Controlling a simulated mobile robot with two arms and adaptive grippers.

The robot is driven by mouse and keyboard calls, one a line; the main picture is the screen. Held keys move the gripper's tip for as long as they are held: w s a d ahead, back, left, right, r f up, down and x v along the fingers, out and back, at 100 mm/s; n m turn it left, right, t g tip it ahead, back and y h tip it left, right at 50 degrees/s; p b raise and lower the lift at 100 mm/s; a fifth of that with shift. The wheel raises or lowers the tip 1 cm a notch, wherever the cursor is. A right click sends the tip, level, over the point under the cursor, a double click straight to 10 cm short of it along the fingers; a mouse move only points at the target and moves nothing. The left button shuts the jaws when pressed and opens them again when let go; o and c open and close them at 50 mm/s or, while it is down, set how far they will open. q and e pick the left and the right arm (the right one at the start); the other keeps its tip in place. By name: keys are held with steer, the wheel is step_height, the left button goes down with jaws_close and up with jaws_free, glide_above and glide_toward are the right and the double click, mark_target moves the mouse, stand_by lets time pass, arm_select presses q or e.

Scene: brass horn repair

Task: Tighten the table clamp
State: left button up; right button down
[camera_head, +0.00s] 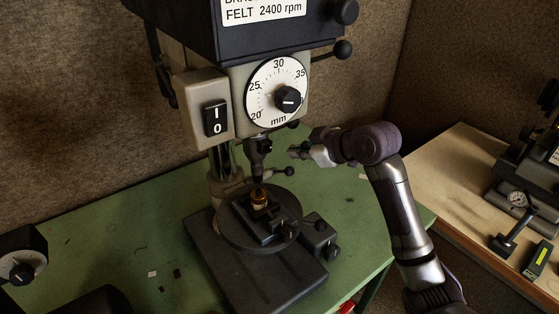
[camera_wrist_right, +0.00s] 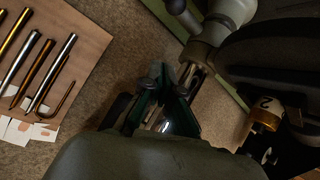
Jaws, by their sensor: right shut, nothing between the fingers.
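The drill press has a round dark table (camera_head: 233,232) on its column above the base. A short lever with a dark ball end (camera_head: 289,171) sticks out to the right just above the table by the column; I take it to be the table clamp. My right gripper (camera_head: 293,152) reaches in from the right, a little above the lever's ball end. It is shut and empty, apart from the lever as far as I can tell. In the right wrist view its dark fingers (camera_wrist_right: 163,98) show in the middle. My left gripper is not in view.
A small vise (camera_head: 268,222) holding a brass piece (camera_head: 259,197) sits on the table. The spindle (camera_head: 258,150) hangs above it. The dial (camera_head: 276,92) and another ball-ended handle (camera_head: 342,49) are overhead. The green bench (camera_head: 110,222) is mostly clear at left.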

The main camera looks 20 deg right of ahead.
mark_target(286, 169)
steer(key=w+f+p, duration=0.1)
steer(key=f+p, duration=0.1)
steer(key=w+f+p, duration=0.2)
steer(key=w+a+f+p, duration=0.1)
steer(key=f+p, duration=0.1)
steer(key=f, duration=0.1)
steer(key=shift+w+f, duration=0.1)
steer(key=shift+w, duration=0.25)
steer(key=shift+f, duration=0.1)
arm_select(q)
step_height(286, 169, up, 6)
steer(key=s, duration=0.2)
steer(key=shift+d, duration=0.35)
arm_select(e)
steer(key=shift+a, duration=0.1)
steer(key=shift+w+f, duration=0.1)
